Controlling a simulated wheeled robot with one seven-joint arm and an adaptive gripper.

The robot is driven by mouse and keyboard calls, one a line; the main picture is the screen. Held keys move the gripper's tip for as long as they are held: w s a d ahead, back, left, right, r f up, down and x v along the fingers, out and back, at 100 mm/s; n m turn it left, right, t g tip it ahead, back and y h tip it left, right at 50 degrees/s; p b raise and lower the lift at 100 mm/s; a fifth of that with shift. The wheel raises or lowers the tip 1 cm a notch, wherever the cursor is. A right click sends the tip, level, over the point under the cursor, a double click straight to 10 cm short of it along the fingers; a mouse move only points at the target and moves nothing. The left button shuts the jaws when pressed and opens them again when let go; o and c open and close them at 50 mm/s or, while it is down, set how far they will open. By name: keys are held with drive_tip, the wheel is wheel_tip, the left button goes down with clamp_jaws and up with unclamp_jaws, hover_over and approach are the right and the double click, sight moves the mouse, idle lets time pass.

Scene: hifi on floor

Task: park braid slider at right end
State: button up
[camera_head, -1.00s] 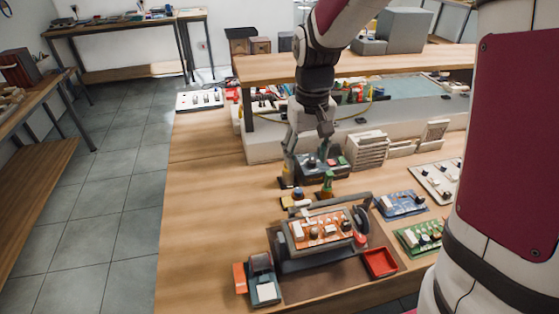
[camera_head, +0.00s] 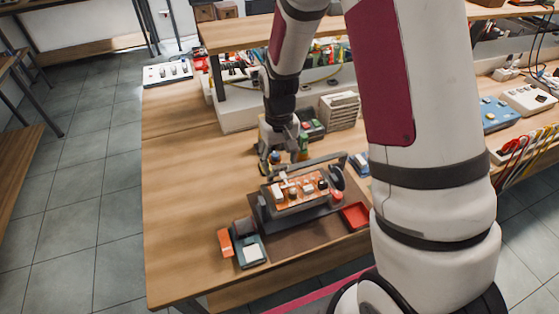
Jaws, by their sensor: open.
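An orange circuit board (camera_head: 300,187) sits tilted in a dark holder (camera_head: 262,212) on the workbench. A grey bar (camera_head: 318,162) runs along the holder's back, with a dark round disc (camera_head: 338,178) near its right end. I cannot tell for certain which small part is the braid slider; a pale piece (camera_head: 278,177) shows at the bar's left end. My gripper (camera_head: 282,160) points down just behind the bar's left part, open. Its fingers partly overlap small things behind, and I cannot tell whether it touches the bar.
A red tray (camera_head: 355,216) lies right of the holder. A blue-grey box (camera_head: 250,251) and an orange block (camera_head: 225,242) stand at its front left. A raised shelf (camera_head: 240,36) is behind. The bench's left side is clear. My arm hides much of the right.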

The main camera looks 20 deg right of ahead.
drive_tip(key=shift+f, duration=0.4)
drive_tip(key=shift+c, duration=0.3)
clamp_jaws()
drive_tip(key=d, duration=2)
drive_tip(key=shift+d, duration=0.1)
drive_tip(key=shift+o, duration=0.3)
unclamp_jaws()
drive_tip(key=shift+d, duration=0.1)
